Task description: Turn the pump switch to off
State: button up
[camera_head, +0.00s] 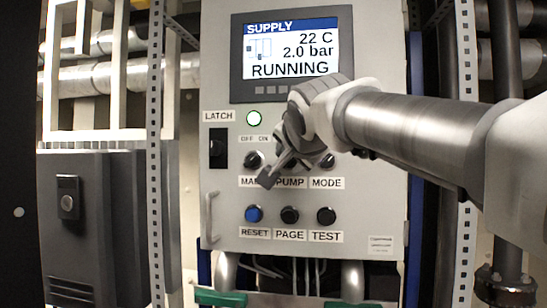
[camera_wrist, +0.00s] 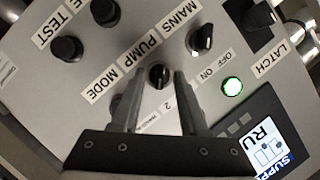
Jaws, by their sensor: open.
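The pump switch (camera_wrist: 158,78) is a small black rotary knob beside the PUMP label on the grey panel (camera_head: 226,90). In the wrist view, my gripper (camera_wrist: 158,72) is open with one finger on each side of this knob. I cannot tell whether the fingers touch it. In the head view, my gripper (camera_head: 270,176) is in front of the panel and hides most of the pump switch. The knob's exact pointing direction is unclear. The display (camera_head: 290,55) reads SUPPLY, 22 C, 2.0 bar, RUNNING.
The mains knob (camera_wrist: 202,40) is close to one finger; the mode knob (camera_head: 327,161) is on the pump switch's other side. Below are a blue reset button (camera_head: 254,214) and black page (camera_head: 290,215) and test (camera_head: 326,216) buttons. A lit green-ringed lamp (camera_head: 254,118) sits above.

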grip_shut()
dwell(0.5)
jog(key=shift+a+r+n+g+h+p, duration=0.15)
jog(key=shift+n+g+h+p, duration=0.2)
jog(key=shift+n+h, duration=0.85)
jog(key=shift+a+f+n+g+h+p, duration=0.15)
jog(key=shift+n+g+h, duration=0.4)
jog(key=shift+n, duration=1.25)
jog(key=shift+r, duration=0.1)
